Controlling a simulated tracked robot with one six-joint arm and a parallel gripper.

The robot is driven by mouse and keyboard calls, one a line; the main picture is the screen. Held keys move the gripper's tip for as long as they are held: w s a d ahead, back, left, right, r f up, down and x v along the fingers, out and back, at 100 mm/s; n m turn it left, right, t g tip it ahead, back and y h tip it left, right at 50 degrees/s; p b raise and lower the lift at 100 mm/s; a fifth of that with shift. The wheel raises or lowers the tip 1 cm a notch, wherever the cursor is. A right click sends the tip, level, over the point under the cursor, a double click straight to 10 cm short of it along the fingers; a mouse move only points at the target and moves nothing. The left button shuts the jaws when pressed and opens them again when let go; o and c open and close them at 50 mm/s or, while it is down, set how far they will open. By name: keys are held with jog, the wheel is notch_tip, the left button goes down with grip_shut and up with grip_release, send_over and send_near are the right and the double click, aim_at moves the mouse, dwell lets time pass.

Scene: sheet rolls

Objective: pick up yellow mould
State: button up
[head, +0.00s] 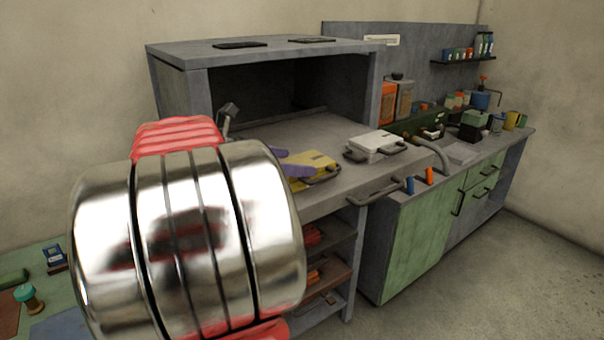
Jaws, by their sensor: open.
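The yellow mould (319,163) lies on the grey worktop in front of the dark opening of the cabinet. It is a flat yellow block with a grey handle at its front right. My gripper (297,168) shows only as a purple finger part at the mould's left side, overlapping it in the picture. The rest of the gripper is hidden behind my large shiny arm link. I cannot tell whether the finger touches the mould. The gripper is open, and nothing is seen held in it. The mould's left part is covered.
A white mould (377,145) with handles lies right of the yellow one. A curved grey handle (375,193) juts from the worktop's front edge. Shelves (325,248) sit below. A green-fronted cabinet (418,244) with a cluttered top stands right. The floor at lower right is clear.

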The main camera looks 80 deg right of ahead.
aim_at(303, 162)
jog(key=x, duration=0.4)
jog(key=shift+d+f, duration=0.1)
jog(key=shift+f, duration=0.05)
dwell(0.4)
jog(key=c, duration=1.8)
jog(key=shift+c, duration=0.2)
